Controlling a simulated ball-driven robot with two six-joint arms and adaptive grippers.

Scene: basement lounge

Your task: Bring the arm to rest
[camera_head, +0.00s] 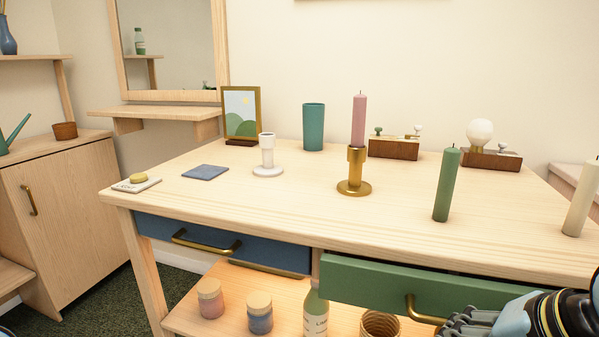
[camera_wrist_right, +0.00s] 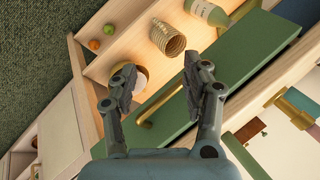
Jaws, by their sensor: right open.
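My right gripper (camera_head: 462,325) is at the lower right of the head view, in front of the green drawer (camera_head: 375,283) and close to its brass handle (camera_head: 424,312). In the right wrist view its two fingers (camera_wrist_right: 158,72) are spread, with nothing held between them. The green drawer front (camera_wrist_right: 240,80) and the brass handle (camera_wrist_right: 162,105) show behind the fingers. I cannot tell whether they touch the handle. A thin dark gap shows above the drawer front. My left gripper is in neither view.
The table top (camera_head: 300,205) carries a pink candle (camera_head: 359,120) in a brass holder (camera_head: 354,172), a green candle (camera_head: 447,184) and a cream candle (camera_head: 582,198). Below are a blue drawer (camera_head: 225,240) and a shelf with jars, a bottle (camera_head: 316,312) and a ribbed pot (camera_head: 380,324).

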